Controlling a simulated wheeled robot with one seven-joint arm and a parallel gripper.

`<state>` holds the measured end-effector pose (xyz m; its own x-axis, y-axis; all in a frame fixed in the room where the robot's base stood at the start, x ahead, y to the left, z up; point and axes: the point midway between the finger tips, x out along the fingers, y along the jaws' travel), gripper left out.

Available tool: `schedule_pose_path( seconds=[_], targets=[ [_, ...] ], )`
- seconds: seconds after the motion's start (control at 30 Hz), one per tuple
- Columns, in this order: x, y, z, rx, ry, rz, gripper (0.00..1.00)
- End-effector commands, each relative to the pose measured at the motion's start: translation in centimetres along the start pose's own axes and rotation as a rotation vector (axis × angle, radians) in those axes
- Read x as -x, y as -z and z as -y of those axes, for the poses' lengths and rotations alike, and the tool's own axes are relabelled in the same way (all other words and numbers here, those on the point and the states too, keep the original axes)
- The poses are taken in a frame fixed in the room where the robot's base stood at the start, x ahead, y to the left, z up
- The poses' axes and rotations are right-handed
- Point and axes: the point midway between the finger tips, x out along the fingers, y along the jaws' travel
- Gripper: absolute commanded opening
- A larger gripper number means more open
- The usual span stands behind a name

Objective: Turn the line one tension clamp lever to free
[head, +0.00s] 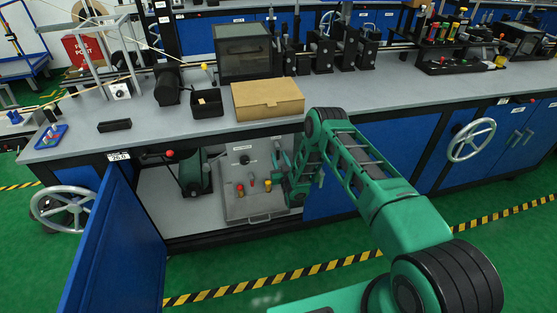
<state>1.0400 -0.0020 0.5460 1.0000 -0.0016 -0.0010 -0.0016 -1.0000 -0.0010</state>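I cannot tell for sure which part is the line one tension clamp lever, as no label is readable at this size. A red-knobbed rod (170,153) sticks out left of a dark green machine (192,175). My gripper (279,161) is at the cabinet opening, just right of the panel. Its fingers are too small to read, and contact is unclear.
An open blue door (118,245) bounds the cabinet on the left. The bench top (330,97) overhangs it, with a cardboard box (268,98) and a black bin (207,104) on top. Handwheels (471,140) project from the bench front.

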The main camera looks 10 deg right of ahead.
Motion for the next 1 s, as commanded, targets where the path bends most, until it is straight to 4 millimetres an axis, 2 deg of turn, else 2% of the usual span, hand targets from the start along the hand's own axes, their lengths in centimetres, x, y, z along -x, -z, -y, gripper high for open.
schedule_pose_path(
  seconds=[0.23,0.27,0.37,0.4,0.77,1.0],
  targets=[
    [-0.07,-0.01,0.01,0.000,0.000,0.000,0.31],
    [-0.07,-0.01,0.01,0.000,0.000,0.000,0.26],
    [-0.06,-0.01,0.01,0.000,0.000,0.000,0.03],
    [-0.06,-0.01,0.01,0.000,0.000,0.000,0.00],
    [-0.03,-0.03,-0.09,0.030,0.001,0.000,0.00],
    [-0.02,0.00,-0.51,0.154,0.001,0.000,0.00]
  ],
)
